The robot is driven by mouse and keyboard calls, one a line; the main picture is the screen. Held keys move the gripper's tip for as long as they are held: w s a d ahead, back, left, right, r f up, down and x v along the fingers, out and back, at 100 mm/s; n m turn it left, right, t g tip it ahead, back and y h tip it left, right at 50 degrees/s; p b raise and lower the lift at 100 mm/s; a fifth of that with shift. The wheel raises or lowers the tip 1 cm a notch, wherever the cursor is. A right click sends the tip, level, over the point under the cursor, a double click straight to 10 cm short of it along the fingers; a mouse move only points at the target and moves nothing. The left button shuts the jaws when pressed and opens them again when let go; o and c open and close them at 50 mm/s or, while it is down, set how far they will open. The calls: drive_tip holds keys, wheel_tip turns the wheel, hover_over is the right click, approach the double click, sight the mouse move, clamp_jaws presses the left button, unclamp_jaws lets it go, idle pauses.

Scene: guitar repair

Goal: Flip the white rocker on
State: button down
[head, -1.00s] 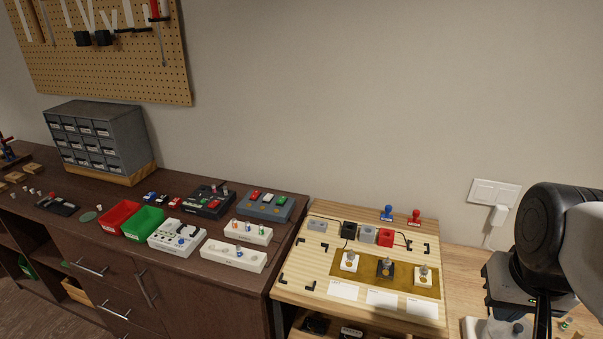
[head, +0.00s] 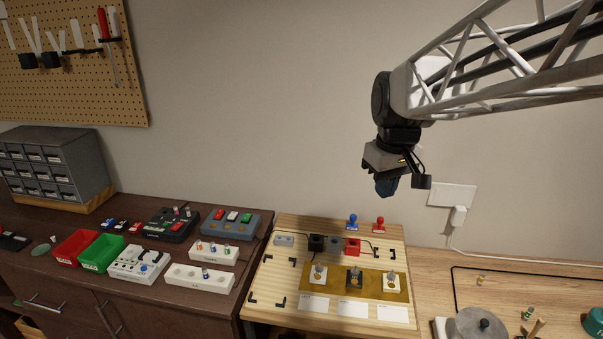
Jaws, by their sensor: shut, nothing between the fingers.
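A blue-grey switch box (head: 215,229) sits at the back right of the dark bench, with a row of small coloured rockers on its top. A red rocker (head: 219,214) is at the left, a pale, whitish rocker (head: 233,215) in the middle and a green rocker (head: 246,217) at the right. They are too small to tell which way each is tipped. My gripper (head: 386,188) hangs in the air, pointing down, well to the right of the box and apart from everything. It is shut and empty.
A black device (head: 170,224), white switch strips (head: 200,278) and red and green bins (head: 101,253) crowd around the box. A slatted board (head: 262,290) with small parts and two stamps (head: 353,221) lies right of the dark bench. A wall socket with a plug (head: 457,216) is behind.

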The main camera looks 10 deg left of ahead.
drive_tip(key=w+a+n, duration=0.3)
drive_tip(key=w+a, duration=0.6)
drive_tip(key=n+g, duration=0.3)
drive_tip(key=n, duration=0.6)
hover_over(231, 217)
drive_tip(key=w, duration=0.3)
wheel_tip(231, 217, down, 14)
drive_tip(key=f, duration=0.1)
drive_tip(key=shift+s+a+r, duration=0.15)
drive_tip(key=shift+s+r, duration=0.1)
drive_tip(key=shift+f, duration=0.1)
drive_tip(key=f, duration=0.4)
drive_tip(key=s+f, duration=0.1)
drive_tip(key=f, duration=0.4)
drive_tip(key=s+f, duration=0.1)
drive_tip(key=f, duration=0.3)
drive_tip(key=shift+f, duration=0.4)
